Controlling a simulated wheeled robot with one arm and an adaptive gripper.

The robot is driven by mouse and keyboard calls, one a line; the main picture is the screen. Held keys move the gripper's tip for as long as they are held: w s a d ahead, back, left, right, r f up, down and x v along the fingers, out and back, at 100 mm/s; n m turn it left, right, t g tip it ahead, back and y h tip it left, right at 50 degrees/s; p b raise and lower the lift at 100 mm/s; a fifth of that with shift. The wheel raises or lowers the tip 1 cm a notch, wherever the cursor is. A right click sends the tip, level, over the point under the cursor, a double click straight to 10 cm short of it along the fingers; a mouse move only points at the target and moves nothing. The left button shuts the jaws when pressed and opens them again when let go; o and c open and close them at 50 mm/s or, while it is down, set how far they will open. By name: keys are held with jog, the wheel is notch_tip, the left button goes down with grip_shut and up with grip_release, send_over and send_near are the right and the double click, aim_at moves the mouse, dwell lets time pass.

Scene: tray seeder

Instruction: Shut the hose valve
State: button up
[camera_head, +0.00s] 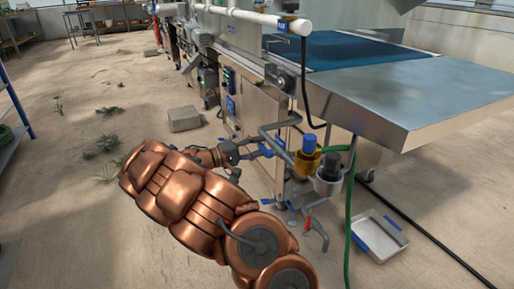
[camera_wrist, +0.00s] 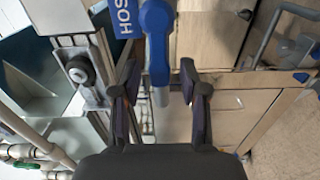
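The hose valve's blue lever (camera_wrist: 157,45) hangs down from the top of the wrist view, beside a blue label (camera_wrist: 125,18) reading "HOS", cut off by the edge. My gripper (camera_wrist: 158,88) is open, with one dark finger on each side of the lever's lower end and a visible gap on both sides. In the head view my gripper (camera_head: 262,150) reaches to the side of the metal machine, close to its front leg. The valve is small there and partly covered by the gripper, so I cannot make out the lever's exact position.
A blue-capped brass fitting (camera_head: 307,155) and a dark-capped grey one (camera_head: 328,172) stand right of my gripper. A green hose (camera_head: 349,215) hangs down there. A red-handled lever (camera_head: 307,225) sits lower. A white tray (camera_head: 386,250) and a block (camera_head: 184,119) lie on the floor.

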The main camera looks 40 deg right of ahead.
grip_shut()
jog(key=shift+n+p, duration=0.3)
jog(key=shift+p, duration=0.35)
jog(key=n+p, duration=0.1)
jog(key=p, duration=0.2)
jog(key=shift+f+n, duration=0.25)
jog(key=shift+n, duration=0.15)
jog(key=s+a+f+n+p, duration=0.1)
jog(key=s+f+n+p, duration=0.3)
jog(key=n+p, duration=1)
jog(key=shift+s+a+f+n+p, duration=0.4)
jog(key=shift+s+n, duration=0.15)
jog(key=shift+n, duration=0.25)
